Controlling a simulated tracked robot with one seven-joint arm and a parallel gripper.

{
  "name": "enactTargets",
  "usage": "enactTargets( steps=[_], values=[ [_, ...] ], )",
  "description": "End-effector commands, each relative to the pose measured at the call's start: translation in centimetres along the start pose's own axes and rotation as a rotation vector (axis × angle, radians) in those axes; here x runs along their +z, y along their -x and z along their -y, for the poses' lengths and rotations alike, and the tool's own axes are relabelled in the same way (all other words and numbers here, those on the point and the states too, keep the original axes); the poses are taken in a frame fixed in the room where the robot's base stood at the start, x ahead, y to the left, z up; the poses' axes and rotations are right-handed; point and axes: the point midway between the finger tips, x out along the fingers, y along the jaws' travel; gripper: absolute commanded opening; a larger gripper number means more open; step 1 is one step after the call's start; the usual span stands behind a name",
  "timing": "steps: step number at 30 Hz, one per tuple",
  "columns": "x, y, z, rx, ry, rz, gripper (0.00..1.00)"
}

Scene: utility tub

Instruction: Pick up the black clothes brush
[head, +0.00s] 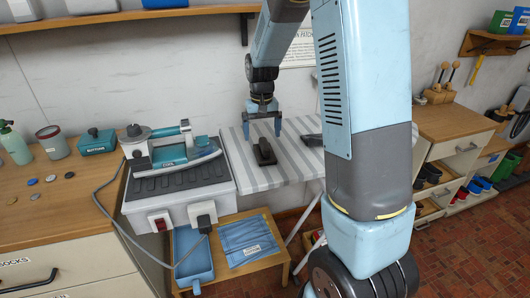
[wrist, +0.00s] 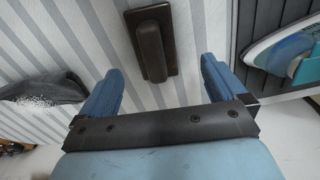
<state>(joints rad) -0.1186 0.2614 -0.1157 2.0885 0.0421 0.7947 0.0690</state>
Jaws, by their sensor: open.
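The black clothes brush (head: 264,151) lies on the grey-and-white striped ironing board (head: 246,180). In the wrist view the dark brush (wrist: 153,42) shows ahead of the fingers, near the top middle, with its raised handle facing up. My gripper (head: 262,126) hangs above the board, over the brush, with its two blue fingers apart. In the wrist view my gripper (wrist: 158,85) is open and nothing is between the fingers. The brush appears apart from both fingers.
A teal iron (head: 180,148) rests on a grey box (head: 180,187) left of the board. A dark cloth-like item (head: 311,140) lies on the board to the right; it also shows in the wrist view (wrist: 45,87). A wooden shelf (head: 130,17) runs along the wall above.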

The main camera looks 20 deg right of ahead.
Motion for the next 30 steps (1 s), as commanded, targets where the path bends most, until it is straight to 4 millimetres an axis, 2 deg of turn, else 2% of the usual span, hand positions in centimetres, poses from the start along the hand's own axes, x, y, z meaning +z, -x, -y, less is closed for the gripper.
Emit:
enactTargets(
  steps=[3,10,19,30],
  values=[
    [0.0,-1.3,0.0,0.0,0.0,0.001,0.98],
    [0.1,-2.5,-0.2,0.0,0.0,0.0,0.98],
    [0.3,-6.3,-0.8,0.001,0.001,0.001,0.98],
    [0.2,-6.9,-0.9,0.0,0.0,-0.001,0.96]
  ],
)
